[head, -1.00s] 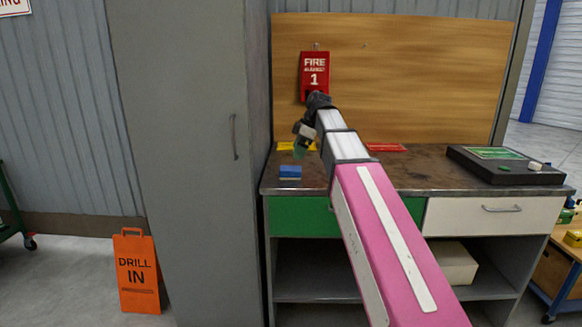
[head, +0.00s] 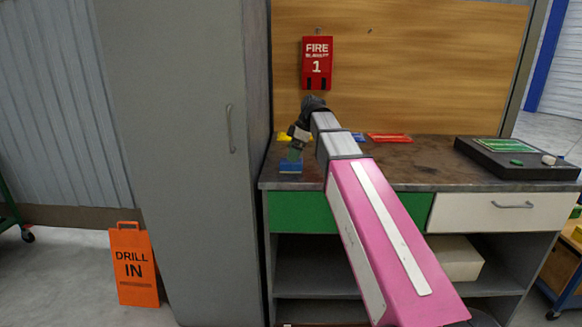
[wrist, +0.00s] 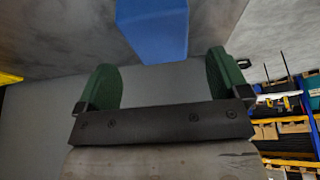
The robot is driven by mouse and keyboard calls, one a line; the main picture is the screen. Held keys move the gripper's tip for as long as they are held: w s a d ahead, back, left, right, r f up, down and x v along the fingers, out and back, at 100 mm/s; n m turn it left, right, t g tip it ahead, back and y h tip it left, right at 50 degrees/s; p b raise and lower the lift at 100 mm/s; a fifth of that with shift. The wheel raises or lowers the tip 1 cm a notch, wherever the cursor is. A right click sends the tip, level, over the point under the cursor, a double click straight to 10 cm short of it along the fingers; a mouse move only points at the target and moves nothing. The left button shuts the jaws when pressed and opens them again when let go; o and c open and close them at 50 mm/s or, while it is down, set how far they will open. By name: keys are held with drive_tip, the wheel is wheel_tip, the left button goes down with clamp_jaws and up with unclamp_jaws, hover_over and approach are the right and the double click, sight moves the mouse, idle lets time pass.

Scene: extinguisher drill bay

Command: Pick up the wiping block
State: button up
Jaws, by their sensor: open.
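The wiping block (head: 290,168) is a small blue block on the worktop, near its front left corner. In the wrist view the blue block (wrist: 152,28) shows at the top, in line with the gap between my green fingers and narrower than that gap. My gripper (head: 295,154) points down just over the block in the head view and hides part of its top. In the wrist view my gripper (wrist: 162,68) is open, with nothing held. I cannot tell whether the fingertips reach past the block's upper edge.
A tall grey cabinet (head: 180,150) stands close to the left of the workbench (head: 400,180). A black tray (head: 520,160) lies at the right of the worktop. Yellow, blue and red (head: 390,138) flat items lie at the back. A red fire blanket case (head: 317,62) hangs on the board.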

drive_tip(key=shift+x, duration=2.35)
drive_tip(key=shift+d, duration=0.2)
drive_tip(key=c, duration=1.1)
drive_tip(key=shift+r, duration=0.1)
drive_tip(key=shift+c, duration=0.2)
drive_tip(key=shift+r, duration=0.5)
wheel_tip(320, 180, up, 2)
drive_tip(key=shift+r, duration=0.25)
drive_tip(key=s+a+r, duration=0.5)
drive_tip(key=s+r, duration=0.2)
drive_tip(key=s, duration=0.3)
drive_tip(key=shift+s+a, duration=0.15)
drive_tip(key=shift+s, duration=0.1)
drive_tip(key=shift+r, duration=0.15)
